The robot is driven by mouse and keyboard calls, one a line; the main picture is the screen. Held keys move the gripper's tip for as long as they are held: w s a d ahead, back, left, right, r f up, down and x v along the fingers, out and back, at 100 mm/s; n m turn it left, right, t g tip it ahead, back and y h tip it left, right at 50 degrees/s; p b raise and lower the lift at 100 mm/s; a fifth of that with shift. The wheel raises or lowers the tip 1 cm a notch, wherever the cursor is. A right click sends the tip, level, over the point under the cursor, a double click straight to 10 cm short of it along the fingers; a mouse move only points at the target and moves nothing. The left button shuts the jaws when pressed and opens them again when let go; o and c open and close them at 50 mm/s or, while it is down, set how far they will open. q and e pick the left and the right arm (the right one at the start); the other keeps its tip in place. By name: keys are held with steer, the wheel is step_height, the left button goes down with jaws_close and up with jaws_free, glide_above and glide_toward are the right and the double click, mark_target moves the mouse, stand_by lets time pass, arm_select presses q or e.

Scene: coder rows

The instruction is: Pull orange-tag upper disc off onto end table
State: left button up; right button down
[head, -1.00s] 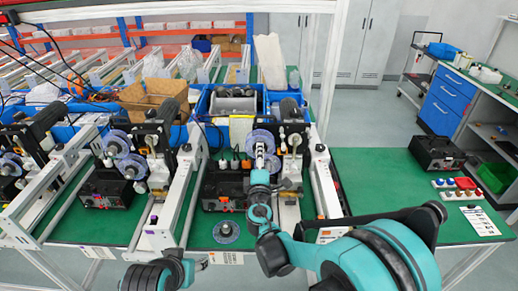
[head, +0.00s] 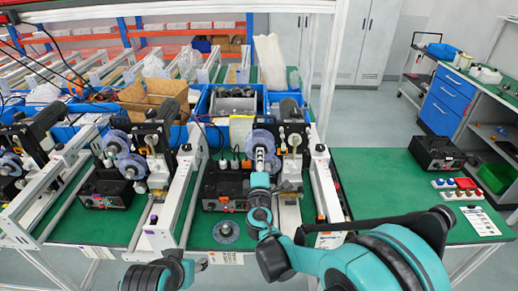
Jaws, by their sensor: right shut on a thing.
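The upper disc (head: 262,138), pale purple and round, is at the machine (head: 290,138) in the right row. My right gripper (head: 260,157) is shut on it from the front and hides part of it; I cannot tell whether it is still on its spindle. A second disc (head: 273,163) shows partly just below, behind the gripper. A grey disc (head: 226,232) lies flat on the green table in front of the black box. A small label with some orange (head: 328,240) is on the table's front edge. My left gripper (head: 200,265) is low at the front edge, its fingers unclear.
The green end table (head: 385,185) on the right has wide bare room. A black box (head: 437,152), small coloured parts (head: 456,187) and a paper sheet (head: 481,221) lie at its right. White rails (head: 326,185) flank the machine. A black control box (head: 224,188) stands beside it.

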steer(key=shift+s, duration=2.15)
steer(key=shift+s, duration=0.15)
steer(key=s, duration=0.2)
steer(key=shift+s, duration=0.4)
